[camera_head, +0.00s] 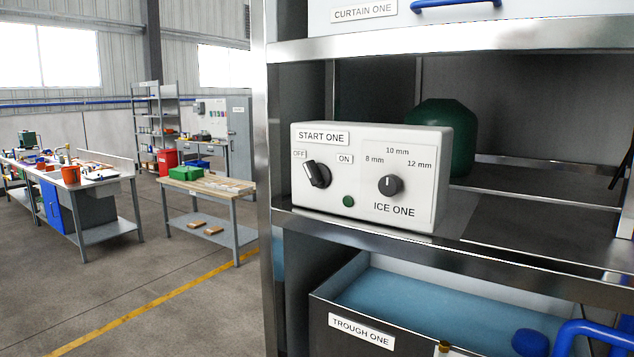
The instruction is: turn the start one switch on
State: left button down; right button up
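The white control box (371,176) stands on a metal shelf in front of me. Its left half carries the "START ONE" label (322,138) and the black start one switch (317,174). The switch handle is tilted, with its upper end toward the "OFF" label (299,154); the "ON" label (345,160) is to its right. A dark green round lamp or button (348,201) sits below the switch. On the right half is the black "ICE ONE" knob (390,185) with 8, 10 and 12 mm marks, pointing about straight up. Neither gripper can be made out.
A metal shelf frame (266,180) surrounds the box. A dark green rounded vessel (445,125) stands behind it. Below is the "TROUGH ONE" bin (361,331) with blue contents. A blue pipe-like handle (600,328) is at lower right. Open floor (180,310) lies to the left.

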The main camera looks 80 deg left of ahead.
aim_at(319, 174)
jog(key=u, duration=2.6)
